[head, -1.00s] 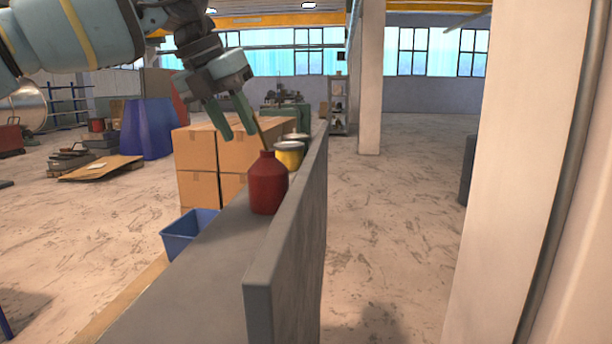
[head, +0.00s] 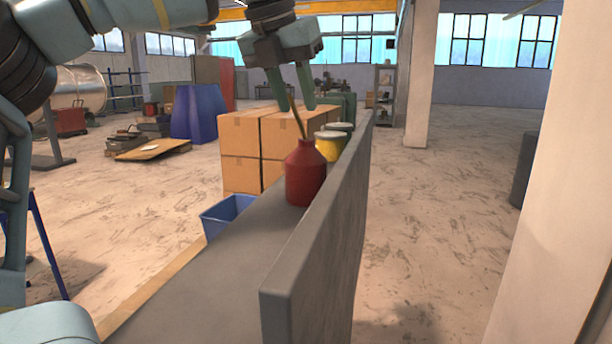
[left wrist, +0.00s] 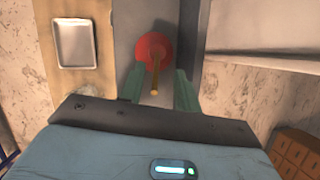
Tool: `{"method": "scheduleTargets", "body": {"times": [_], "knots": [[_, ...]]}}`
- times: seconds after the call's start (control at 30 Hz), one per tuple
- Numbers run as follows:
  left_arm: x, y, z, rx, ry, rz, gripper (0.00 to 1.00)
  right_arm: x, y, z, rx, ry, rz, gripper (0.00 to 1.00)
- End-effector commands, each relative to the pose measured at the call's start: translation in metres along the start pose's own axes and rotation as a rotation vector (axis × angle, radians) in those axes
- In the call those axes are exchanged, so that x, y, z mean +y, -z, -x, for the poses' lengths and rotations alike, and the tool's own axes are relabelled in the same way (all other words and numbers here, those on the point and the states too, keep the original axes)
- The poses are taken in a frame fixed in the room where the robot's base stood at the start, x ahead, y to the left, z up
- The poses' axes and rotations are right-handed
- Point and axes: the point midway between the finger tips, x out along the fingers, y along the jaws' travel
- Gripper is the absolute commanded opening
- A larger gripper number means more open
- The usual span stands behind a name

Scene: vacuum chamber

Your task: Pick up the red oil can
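The red oil can (head: 305,176) stands upright on a grey ledge (head: 215,268), close beside a raised grey wall. Its thin brown spout rises from the top. My left gripper (head: 296,108) is open above the can, fingers pointing down, with the spout's tip near the fingertips. In the left wrist view the red can (left wrist: 154,48) lies beyond the open fingers (left wrist: 157,84), with the spout pointing back between them. The fingers appear clear of the can's body. My right gripper is not in view.
The grey wall (head: 330,235) runs along the ledge's right side. A yellow can (head: 328,150) and green containers (head: 346,108) stand behind the red can. Stacked cardboard boxes (head: 240,145) and a blue bin (head: 222,214) are to the left.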

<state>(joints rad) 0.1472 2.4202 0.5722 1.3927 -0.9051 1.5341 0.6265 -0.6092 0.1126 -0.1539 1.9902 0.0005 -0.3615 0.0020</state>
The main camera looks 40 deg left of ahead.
Motion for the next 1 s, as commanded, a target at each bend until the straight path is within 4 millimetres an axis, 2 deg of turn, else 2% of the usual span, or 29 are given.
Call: {"method": "scheduleTargets", "body": {"times": [0.2,0.33,0.67,0.9,1.0], "knots": [[0.005,0.003,-0.026,0.002,0.003,0.000,0.33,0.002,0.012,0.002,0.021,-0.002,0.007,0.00],[0.005,0.002,-0.042,0.001,0.003,0.000,0.33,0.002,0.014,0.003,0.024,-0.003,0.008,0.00],[0.004,0.002,-0.049,0.000,0.001,0.000,0.33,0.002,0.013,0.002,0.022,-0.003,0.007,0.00],[0.004,0.002,-0.049,0.000,0.001,0.000,0.01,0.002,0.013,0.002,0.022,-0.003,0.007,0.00],[0.004,0.002,-0.049,0.000,0.001,0.000,0.00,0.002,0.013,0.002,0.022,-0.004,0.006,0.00]]}}
